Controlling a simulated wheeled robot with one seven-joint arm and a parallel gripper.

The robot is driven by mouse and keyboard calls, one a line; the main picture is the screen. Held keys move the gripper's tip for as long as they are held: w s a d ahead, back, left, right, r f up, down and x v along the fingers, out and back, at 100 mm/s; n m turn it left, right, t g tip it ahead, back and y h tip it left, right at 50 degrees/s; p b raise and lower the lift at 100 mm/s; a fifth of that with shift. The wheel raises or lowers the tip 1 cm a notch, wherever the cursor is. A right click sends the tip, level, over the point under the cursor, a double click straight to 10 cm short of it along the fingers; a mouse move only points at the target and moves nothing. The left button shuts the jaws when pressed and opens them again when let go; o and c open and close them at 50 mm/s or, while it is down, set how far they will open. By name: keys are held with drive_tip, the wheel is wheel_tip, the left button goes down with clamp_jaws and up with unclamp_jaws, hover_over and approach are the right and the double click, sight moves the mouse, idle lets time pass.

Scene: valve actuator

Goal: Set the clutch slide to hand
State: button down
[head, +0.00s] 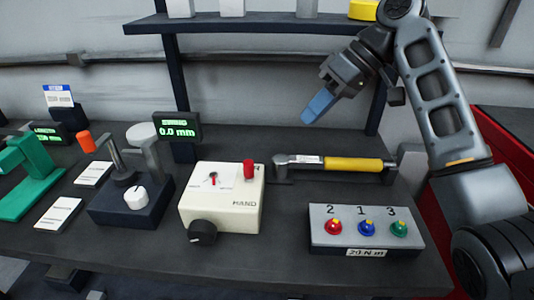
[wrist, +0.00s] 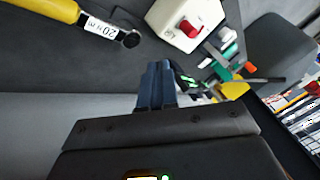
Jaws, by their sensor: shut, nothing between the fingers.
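The cream actuator box (head: 222,205) stands on the dark bench, with a black knob (head: 203,232) on its front. A red block (head: 249,169), which looks like the clutch slide, sits at the back right of its top. The word HAND is on the box nearer the front edge, and partly hidden lettering is behind the red block. My gripper (head: 313,112) is shut and empty, raised above the bench to the right of the box and apart from it. In the wrist view, the shut blue fingers (wrist: 155,85) point toward the box (wrist: 172,15) and red block (wrist: 190,27).
A yellow-handled torque wrench (head: 352,164) lies right of the box. A button block (head: 345,236) with red, blue and green buttons is in front of it. A dial gauge stand (head: 130,198) and green tool (head: 25,180) stand left. A shelf (head: 270,20) is overhead.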

sight(249, 170)
drive_tip(key=shift+a+f, duration=0.1)
drive_tip(key=s+a+f+p, duration=0.2)
drive_tip(key=s+a+f, duration=0.1)
drive_tip(key=a+f, duration=0.4)
drive_tip(key=shift+s+a+f, duration=0.15)
drive_tip(key=shift+a+f, duration=0.25)
drive_tip(key=shift+a, duration=0.5)
